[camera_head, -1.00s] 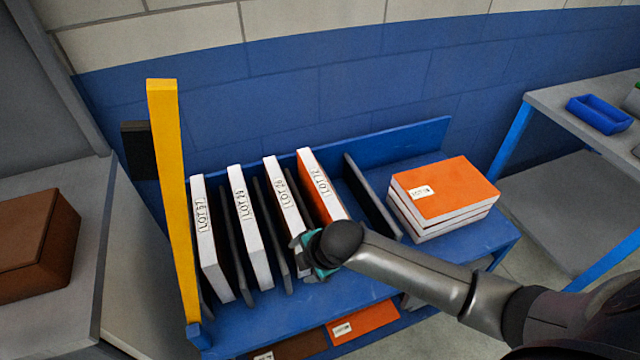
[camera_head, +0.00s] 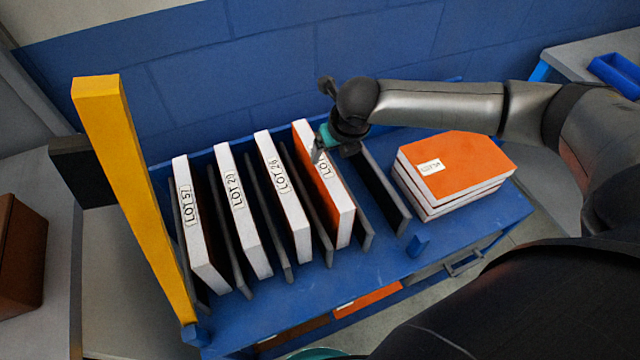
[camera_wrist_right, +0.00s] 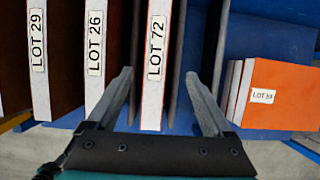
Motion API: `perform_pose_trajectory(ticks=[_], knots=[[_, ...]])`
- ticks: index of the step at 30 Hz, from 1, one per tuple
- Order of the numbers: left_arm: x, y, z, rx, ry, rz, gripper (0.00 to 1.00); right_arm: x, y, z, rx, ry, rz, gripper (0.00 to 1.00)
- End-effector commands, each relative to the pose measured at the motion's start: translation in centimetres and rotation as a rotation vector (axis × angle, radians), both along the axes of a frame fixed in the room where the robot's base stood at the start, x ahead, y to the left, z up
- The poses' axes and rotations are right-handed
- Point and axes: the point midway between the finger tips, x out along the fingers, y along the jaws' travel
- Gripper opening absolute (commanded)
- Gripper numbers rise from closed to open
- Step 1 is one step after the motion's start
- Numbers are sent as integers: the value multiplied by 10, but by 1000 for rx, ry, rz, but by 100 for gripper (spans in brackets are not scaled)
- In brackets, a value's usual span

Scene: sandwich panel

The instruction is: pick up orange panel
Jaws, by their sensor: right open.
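My right gripper (camera_head: 318,148) is open at the panel's upper part, one finger to each side of the edge in the wrist view (camera_wrist_right: 158,75). Gaps show between fingers and panel; how deep the fingers reach is unclear. My arm and gripper partly cover the panel's label in the head view. My left gripper is not in view.
Several white-edged panels, such as LOT 26 (camera_head: 283,190), stand to the left between grey dividers. An empty slot and grey divider (camera_head: 388,190) lie to the right, then a flat stack of orange-topped panels (camera_head: 465,150). A yellow post (camera_head: 130,190) rises at the left.

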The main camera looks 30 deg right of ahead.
Motion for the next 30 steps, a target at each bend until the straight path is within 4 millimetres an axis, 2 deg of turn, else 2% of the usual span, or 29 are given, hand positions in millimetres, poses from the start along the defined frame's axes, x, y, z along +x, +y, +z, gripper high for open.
perform_pose_trajectory(ticks=[1, 6, 16, 24, 30], knots=[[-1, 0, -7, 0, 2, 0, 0, 4, 0, -13, 0, 1, 0, 85], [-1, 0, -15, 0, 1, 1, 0, 15, 0, -39, 1, 0, -1, 85], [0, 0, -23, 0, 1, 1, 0, 27, 1, -57, 2, -1, -1, 85], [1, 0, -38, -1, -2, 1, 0, 45, 5, -88, 0, 0, -1, 85], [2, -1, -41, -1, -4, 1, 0, 49, 5, -95, 1, -1, -1, 85]])
